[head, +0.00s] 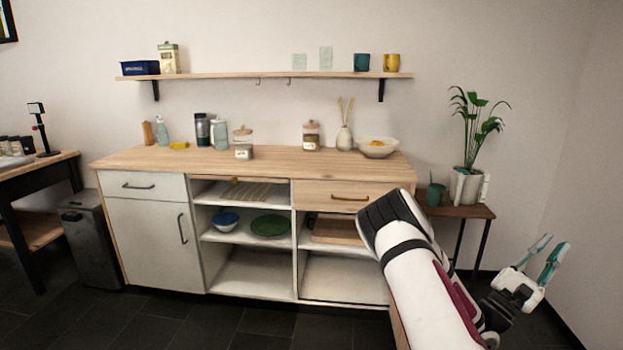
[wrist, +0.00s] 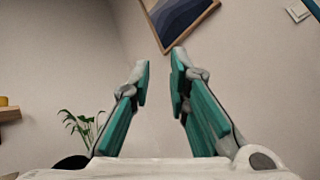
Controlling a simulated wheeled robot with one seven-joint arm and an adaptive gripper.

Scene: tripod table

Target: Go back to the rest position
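My gripper (head: 543,258) is at the right of the head view, out to the side of the cabinet and in front of the bare right wall. Its two teal-padded fingers point up and stand apart. In the wrist view the fingers of my gripper (wrist: 159,88) show a clear gap with nothing between them. My white arm crosses the lower right of the head view and hides part of the cabinet's right end.
A wooden-topped cabinet (head: 270,163) with jars and a bowl (head: 377,150) stands ahead. A small side table (head: 462,211) with a potted plant (head: 468,183) is near my arm. A wall shelf (head: 270,75) hangs above. The dark floor (head: 240,325) in front is clear.

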